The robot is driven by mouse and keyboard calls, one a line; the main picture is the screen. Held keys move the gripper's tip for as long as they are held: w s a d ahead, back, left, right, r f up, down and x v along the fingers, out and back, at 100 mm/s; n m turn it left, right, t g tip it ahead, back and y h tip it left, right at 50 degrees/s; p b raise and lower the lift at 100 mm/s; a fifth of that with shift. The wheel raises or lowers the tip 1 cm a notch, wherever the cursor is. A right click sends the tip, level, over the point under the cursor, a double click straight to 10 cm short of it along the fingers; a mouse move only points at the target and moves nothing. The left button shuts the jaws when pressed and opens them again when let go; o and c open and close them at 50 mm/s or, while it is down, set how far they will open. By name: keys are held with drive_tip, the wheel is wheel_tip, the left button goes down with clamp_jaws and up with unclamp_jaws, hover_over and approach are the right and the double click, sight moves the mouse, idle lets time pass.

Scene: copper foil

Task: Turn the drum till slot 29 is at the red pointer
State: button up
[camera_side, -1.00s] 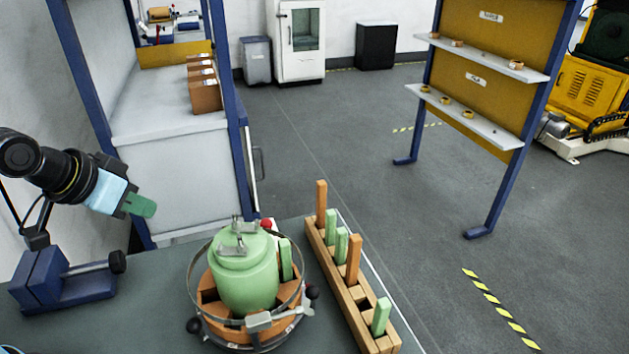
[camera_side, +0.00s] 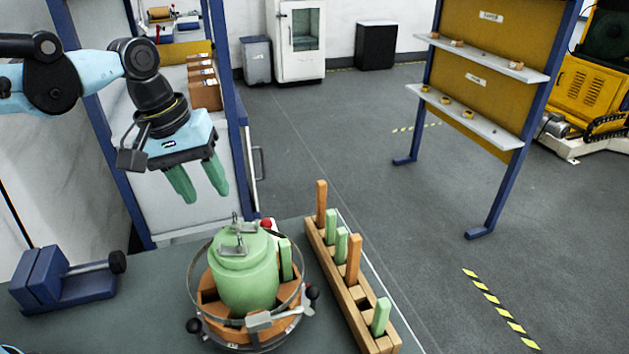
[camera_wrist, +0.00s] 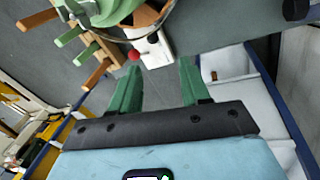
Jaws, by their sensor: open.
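The drum (camera_side: 212,297) is an orange-brown ring with slots, set around a green domed body (camera_side: 245,280) on the bench. A metal hoop with dark knobs (camera_side: 312,291) surrounds it. A green block stands upright in one slot on its right. A red part (camera_side: 267,223) shows behind the drum, and in the wrist view (camera_wrist: 134,56); I cannot tell whether it is the pointer. Slot numbers are not readable. My gripper (camera_side: 203,194) is open and empty, with green fingers pointing down, above and to the left of the drum. It also shows in the wrist view (camera_wrist: 157,82).
A wooden rack (camera_side: 335,275) with several upright green and orange blocks stands right of the drum. A blue clamp-like stand (camera_side: 60,285) is at the bench's left. A white cabinet (camera_side: 180,170) with blue posts stands behind. The bench between stand and drum is clear.

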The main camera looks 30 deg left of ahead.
drive_tip(key=shift+n+g, duration=0.4)
drive_tip(key=d+f, duration=0.1)
drive_tip(key=f, duration=0.3)
drive_tip(key=w+d+f, duration=0.1)
drive_tip(key=f, duration=0.3)
drive_tip(key=w+d+f, duration=0.1)
drive_tip(key=f, duration=0.3)
drive_tip(key=shift+d, duration=0.15)
clamp_jaws()
